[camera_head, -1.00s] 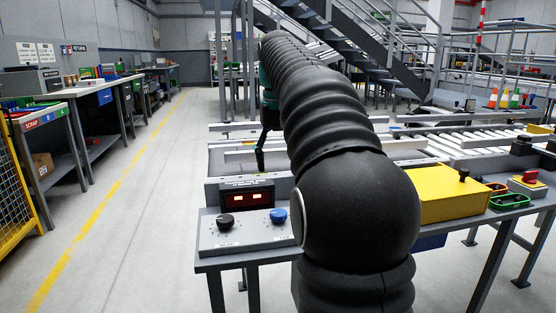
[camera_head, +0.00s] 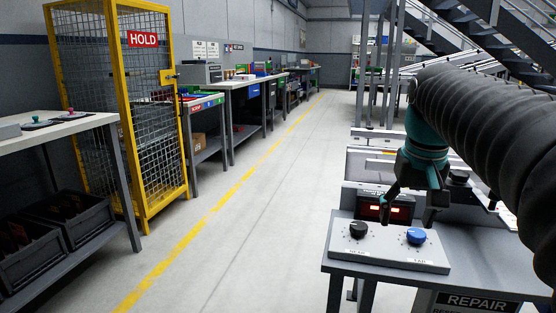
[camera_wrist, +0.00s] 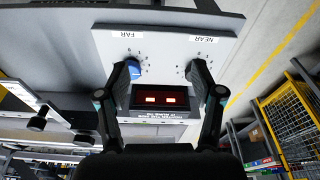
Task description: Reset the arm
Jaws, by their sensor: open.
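My black ribbed arm (camera_head: 490,125) reaches in from the right in the head view. My gripper (camera_head: 409,205), with a teal wrist, points down in front of the grey control panel (camera_head: 385,247). Its two fingers are spread and nothing is between them. In the wrist view my gripper (camera_wrist: 160,72) frames the red-lit display (camera_wrist: 160,99). The left finger overlaps the blue knob (camera_wrist: 134,69), marked FAR. The black knob (camera_head: 358,229) is not clearly seen in the wrist view, near the right finger. Contact with either knob cannot be told.
The panel sits on a grey bench with a REPAIR sign (camera_head: 476,301). A yellow HOLD cage (camera_head: 122,110) and a side table (camera_head: 70,135) with dark bins below stand at the left. The aisle with a yellow line (camera_head: 213,212) is clear.

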